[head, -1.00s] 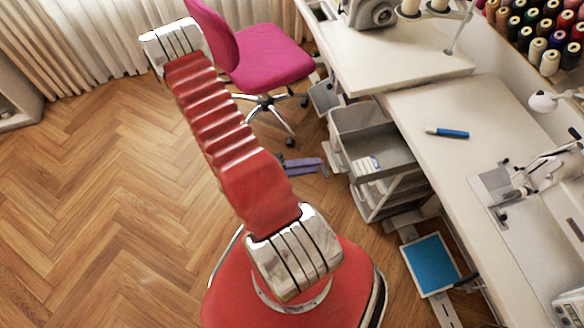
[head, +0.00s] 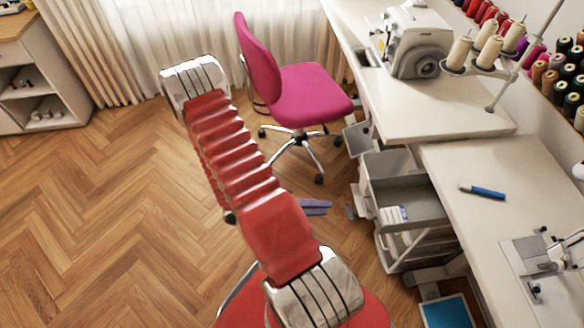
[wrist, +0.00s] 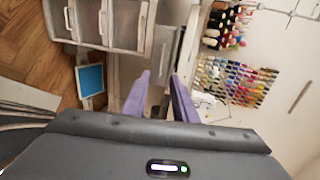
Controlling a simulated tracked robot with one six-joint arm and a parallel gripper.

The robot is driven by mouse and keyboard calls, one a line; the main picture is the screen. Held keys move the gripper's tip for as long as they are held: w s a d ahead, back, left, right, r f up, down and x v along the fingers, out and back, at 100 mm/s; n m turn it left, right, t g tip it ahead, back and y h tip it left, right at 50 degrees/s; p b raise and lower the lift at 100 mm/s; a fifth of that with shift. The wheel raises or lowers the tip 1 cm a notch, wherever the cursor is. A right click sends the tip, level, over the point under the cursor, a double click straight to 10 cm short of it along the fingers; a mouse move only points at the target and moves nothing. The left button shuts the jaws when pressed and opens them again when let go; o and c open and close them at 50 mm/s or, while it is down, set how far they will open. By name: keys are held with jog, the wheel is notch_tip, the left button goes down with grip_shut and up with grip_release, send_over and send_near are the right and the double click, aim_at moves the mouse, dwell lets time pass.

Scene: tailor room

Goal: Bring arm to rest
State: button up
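My red arm rises from below and bends at a chrome joint at the upper left of the head view. The purple fingers of my gripper (head: 315,207) show beyond the arm, in front of the pink chair's base and left of the drawer cart. In the wrist view my gripper (wrist: 160,80) has its two purple fingers apart, with a clear gap and nothing held between them. The rest of the gripper is hidden behind the arm in the head view.
A pink chair (head: 306,95) stands beyond the arm. A grey drawer cart (head: 405,205) stands under the white sewing table (head: 465,160) at right. The wooden floor (head: 110,220) at left is clear.

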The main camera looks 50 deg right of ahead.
dwell(0.4)
jog(key=s+a+r+m+g+y, duration=0.15)
jog(key=a+m+y, duration=0.4)
jog(key=m, duration=0.55)
jog(key=w+a+r+m+t+y, duration=0.3)
jog(key=w+a+r+m+t, duration=0.4)
jog(key=w+a+r+m, duration=0.45)
jog(key=w+a+r+m+t+y, duration=0.1)
jog(key=a+r+t, duration=0.4)
jog(key=r, duration=0.7)
jog(key=w+a+r+m+t+y, duration=0.1)
jog(key=a+r+t, duration=0.5)
jog(key=r, duration=0.6)
jog(key=shift+w+a+r+m, duration=0.2)
jog(key=shift+w+a+m, duration=0.3)
jog(key=shift+m, duration=0.65)
jog(key=shift+s, duration=0.1)
